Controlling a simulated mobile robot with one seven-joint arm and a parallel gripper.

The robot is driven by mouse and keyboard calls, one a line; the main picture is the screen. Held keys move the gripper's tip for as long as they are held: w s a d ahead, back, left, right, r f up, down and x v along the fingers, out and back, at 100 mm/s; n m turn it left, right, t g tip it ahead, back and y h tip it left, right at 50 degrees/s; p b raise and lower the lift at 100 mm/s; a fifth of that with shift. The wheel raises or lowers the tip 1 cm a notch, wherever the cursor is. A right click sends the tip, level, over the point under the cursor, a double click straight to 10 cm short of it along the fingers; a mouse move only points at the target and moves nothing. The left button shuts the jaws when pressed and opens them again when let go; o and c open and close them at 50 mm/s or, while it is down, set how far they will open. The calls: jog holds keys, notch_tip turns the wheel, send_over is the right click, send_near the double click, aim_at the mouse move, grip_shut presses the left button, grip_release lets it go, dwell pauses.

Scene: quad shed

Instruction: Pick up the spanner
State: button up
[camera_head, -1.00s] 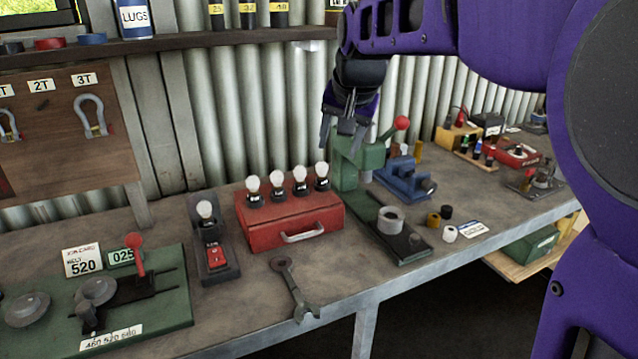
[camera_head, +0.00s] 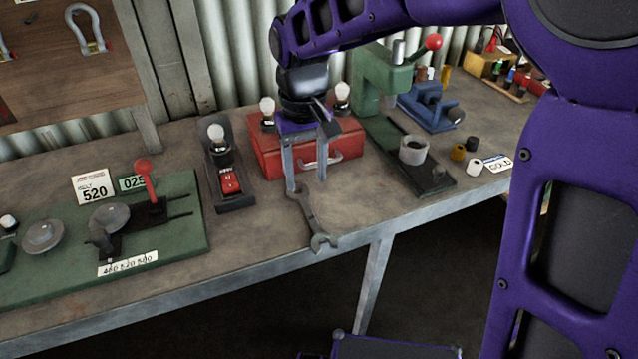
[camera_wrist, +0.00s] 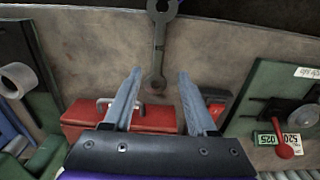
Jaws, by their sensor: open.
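The grey spanner (camera_head: 313,220) lies on the workbench in front of the red box, with its open jaw end near the bench's front edge. My gripper (camera_head: 307,184) is open and empty, pointing down above the spanner's far ring end. In the head view, one finger partly hides that ring end. In the wrist view the spanner (camera_wrist: 158,45) runs up the picture, its ring end between and just beyond the spread fingertips of my gripper (camera_wrist: 158,75). I cannot tell the exact height of the fingertips above the bench.
The red box (camera_head: 350,146) with bulbs stands close behind the gripper. A switch unit with a bulb (camera_head: 228,178) is to its left, a green board (camera_head: 185,240) further left. A green press (camera_head: 372,85) stands to the right. Bench surface around the spanner is clear.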

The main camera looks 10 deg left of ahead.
aim_at(309, 213)
jog(key=f+b, duration=0.1)
jog(key=f, duration=0.8)
jog(key=shift+d, duration=0.2)
grip_shut()
